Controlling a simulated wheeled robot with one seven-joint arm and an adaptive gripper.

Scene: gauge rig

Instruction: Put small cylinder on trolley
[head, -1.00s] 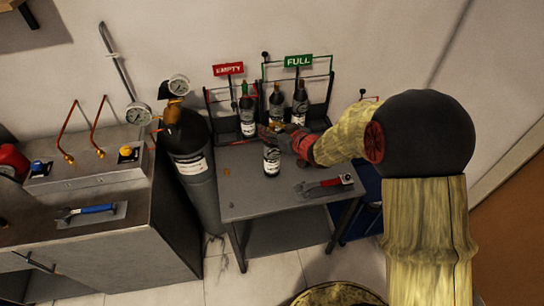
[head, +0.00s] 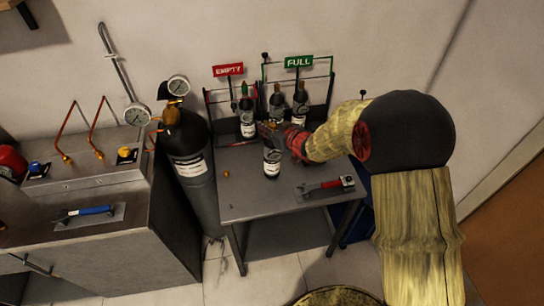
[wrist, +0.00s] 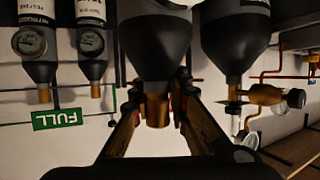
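A small dark cylinder (head: 272,160) with a white label stands upright at the front middle of a grey table (head: 240,205). My gripper (head: 268,130) is at its top, reaching in from the right. In the wrist view, which is upside down, my gripper (wrist: 158,112) has a finger on each side of the cylinder's brass valve (wrist: 157,110); narrow gaps show beside the valve. The cylinder's dark shoulder (wrist: 157,45) lies just beyond. A blue thing (head: 358,215) stands right of the table, mostly hidden by my arm; I cannot tell whether it is the trolley.
Several similar cylinders stand at the table's back under the EMPTY sign (head: 228,70) and FULL sign (head: 298,62). A red-handled tool (head: 325,187) lies front right. A tall grey cylinder (head: 195,180) with gauges stands left, beside a workbench (head: 100,235).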

